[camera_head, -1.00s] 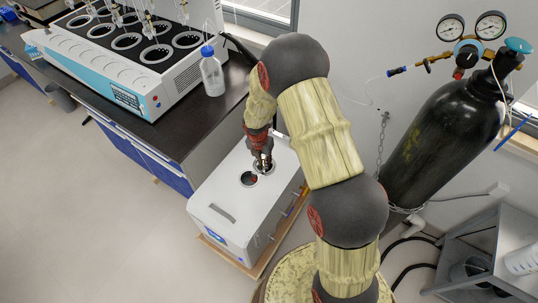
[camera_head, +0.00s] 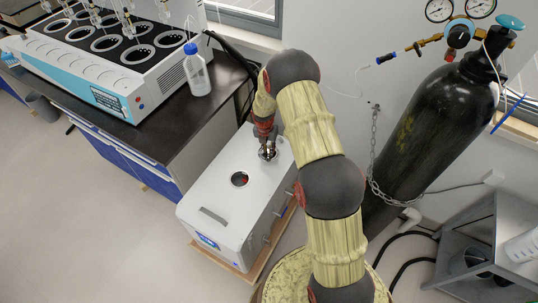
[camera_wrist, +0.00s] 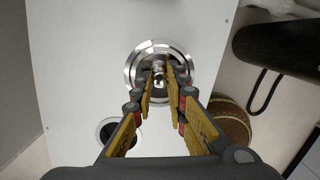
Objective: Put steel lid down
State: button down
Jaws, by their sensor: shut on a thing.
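The steel lid (camera_head: 268,154) is a round, shiny disc with a small knob, on or just above the top of the white box (camera_head: 208,191), toward its back end. In the wrist view the lid (camera_wrist: 137,62) lies flat ahead of my fingers. My gripper (camera_wrist: 160,75) is shut on its knob, and in the head view my gripper (camera_head: 266,143) points down. I cannot tell whether the lid touches the box top. A round opening (camera_head: 239,179) in the box top is uncovered, with something red inside. This opening (camera_wrist: 105,130) is partly behind my left finger in the wrist view.
A dark bench (camera_head: 155,125) with a multi-position distiller (camera_head: 125,95) and a blue-capped bottle (camera_head: 197,72) stands at the left. A black gas cylinder (camera_head: 437,125) is chained at the right. A grey cart (camera_head: 480,225) stands at the lower right. Floor at the left is free.

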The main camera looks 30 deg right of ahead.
jog(key=shift+w+d+f+b, duration=0.15)
jog(key=shift+f+b, duration=0.35)
jog(key=shift+f, duration=0.45)
jog(key=shift+w+d+f+b, duration=0.1)
jog(key=shift+f+b, duration=0.35)
jog(key=shift+f, duration=0.5)
jog(key=shift+s+f, duration=0.1)
jog(key=shift+f, duration=0.05)
jog(key=c, duration=1.9)
grip_release()
jog(key=shift+o, duration=0.7)
